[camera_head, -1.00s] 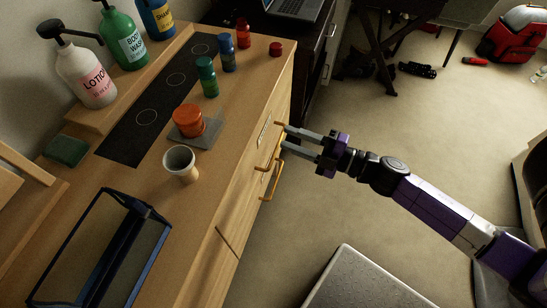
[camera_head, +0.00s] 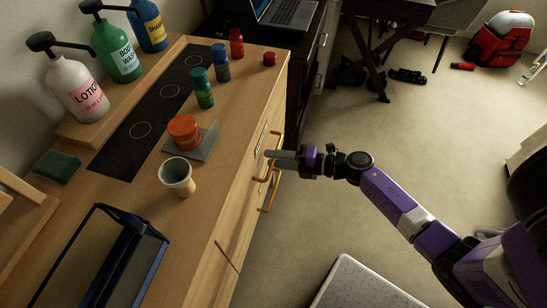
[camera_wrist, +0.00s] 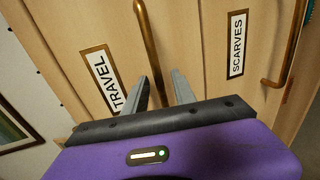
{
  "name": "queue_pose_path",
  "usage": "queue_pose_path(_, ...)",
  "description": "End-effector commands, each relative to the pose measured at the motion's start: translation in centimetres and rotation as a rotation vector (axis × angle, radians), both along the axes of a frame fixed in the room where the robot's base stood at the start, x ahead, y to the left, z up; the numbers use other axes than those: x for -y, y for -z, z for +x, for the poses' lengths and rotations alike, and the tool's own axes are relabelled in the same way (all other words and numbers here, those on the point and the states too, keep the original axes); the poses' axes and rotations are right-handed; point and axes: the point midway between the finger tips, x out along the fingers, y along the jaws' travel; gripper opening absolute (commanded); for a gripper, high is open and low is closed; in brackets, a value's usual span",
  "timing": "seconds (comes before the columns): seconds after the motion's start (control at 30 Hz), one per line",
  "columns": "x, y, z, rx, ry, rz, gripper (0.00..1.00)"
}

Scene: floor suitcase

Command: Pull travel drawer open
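The travel drawer shows in the wrist view with a framed TRAVEL label (camera_wrist: 110,78) at left and a bronze bar handle (camera_wrist: 148,38) beside it. My gripper (camera_wrist: 160,78) is open, its two grey fingers spread on either side of the lower part of that handle; I cannot tell whether they touch it. In the head view my gripper (camera_head: 268,154) is at the front of the wooden dresser, at the upper handle (camera_head: 262,179). The drawer front looks flush with its neighbour. Part of the handle is hidden behind my fingers.
A SCARVES label (camera_wrist: 237,44) and second handle (camera_wrist: 290,45) are close by; the lower handle (camera_head: 270,200) is just below. The dresser top holds bottles, a cup (camera_head: 177,176) and an orange jar (camera_head: 184,130). A grey-topped box (camera_head: 362,285) stands on the floor.

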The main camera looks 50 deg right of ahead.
Motion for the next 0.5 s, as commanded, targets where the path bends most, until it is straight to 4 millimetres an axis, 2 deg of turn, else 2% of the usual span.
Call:
queue_pose_path(0.33, -0.25, 0.15, 0.56, -0.001, 0.000, 0.000, 0.32)
queue_pose_path(0.37, -0.24, 0.14, 0.57, -0.001, 0.000, 0.000, 0.30)
queue_pose_path(0.5, -0.23, 0.13, 0.56, -0.001, 0.000, 0.000, 0.03)
